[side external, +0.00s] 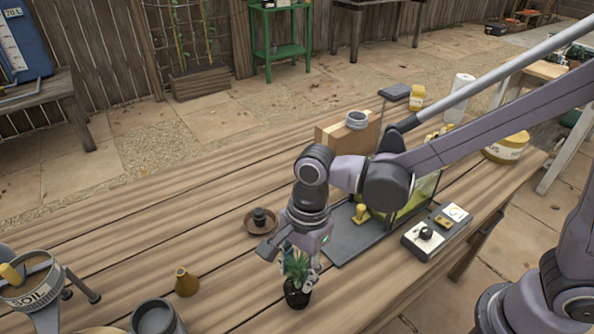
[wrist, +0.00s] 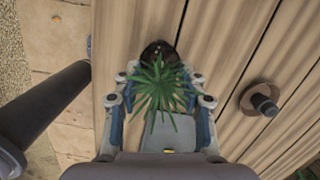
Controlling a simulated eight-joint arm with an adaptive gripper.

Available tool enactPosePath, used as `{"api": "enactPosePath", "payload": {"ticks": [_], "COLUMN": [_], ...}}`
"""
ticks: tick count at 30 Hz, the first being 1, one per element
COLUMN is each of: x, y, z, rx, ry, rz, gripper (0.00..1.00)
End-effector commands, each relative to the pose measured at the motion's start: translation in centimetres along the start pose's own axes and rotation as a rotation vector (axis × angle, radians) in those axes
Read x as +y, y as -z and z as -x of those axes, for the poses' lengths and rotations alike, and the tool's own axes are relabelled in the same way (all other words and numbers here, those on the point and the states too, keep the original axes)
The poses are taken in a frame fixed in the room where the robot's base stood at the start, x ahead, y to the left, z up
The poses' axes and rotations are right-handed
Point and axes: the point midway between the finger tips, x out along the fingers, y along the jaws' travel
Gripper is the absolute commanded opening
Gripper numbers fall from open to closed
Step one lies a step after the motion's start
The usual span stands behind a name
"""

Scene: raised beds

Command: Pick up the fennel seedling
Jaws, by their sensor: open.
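The fennel seedling (side external: 297,268) is a spiky green plant in a small dark pot, standing upright on the wooden table near its front edge. In the wrist view its leaves (wrist: 160,88) spread between my fingers, and the dark pot (wrist: 158,50) shows just past them. My gripper (side external: 298,258) points down right over the seedling. In the wrist view my gripper (wrist: 161,80) is open, with one finger on each side of the leaves. Whether any finger touches the plant cannot be told, and part of the pot is hidden by leaves.
A brown saucer with a dark knobbed item (side external: 260,219) stands behind the seedling. A small brown cone (side external: 186,282) and a grey cup (side external: 155,318) stand to the left. A grey control box (side external: 435,232) and a glass-like tank (side external: 422,192) are to the right.

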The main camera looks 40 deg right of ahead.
Motion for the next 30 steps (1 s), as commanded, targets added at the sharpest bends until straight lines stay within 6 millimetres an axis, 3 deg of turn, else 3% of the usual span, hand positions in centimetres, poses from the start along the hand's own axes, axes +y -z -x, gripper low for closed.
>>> {"api": "enactPosePath", "payload": {"ticks": [8, 12, 13, 30], "x": [0.03, 0.02, 0.02, 0.02], "y": [-0.01, -0.01, -0.01, -0.13], "z": [-0.24, -0.23, -0.23, 0.52], "rx": [0.0, 0.0, 0.0, 0.0], "ry": [0.0, 0.0, 0.0, 0.0], "rz": [0.0, 0.001, 0.001, 0.001], "gripper": [0.42, 0.04, 0.0, 0.0]}}
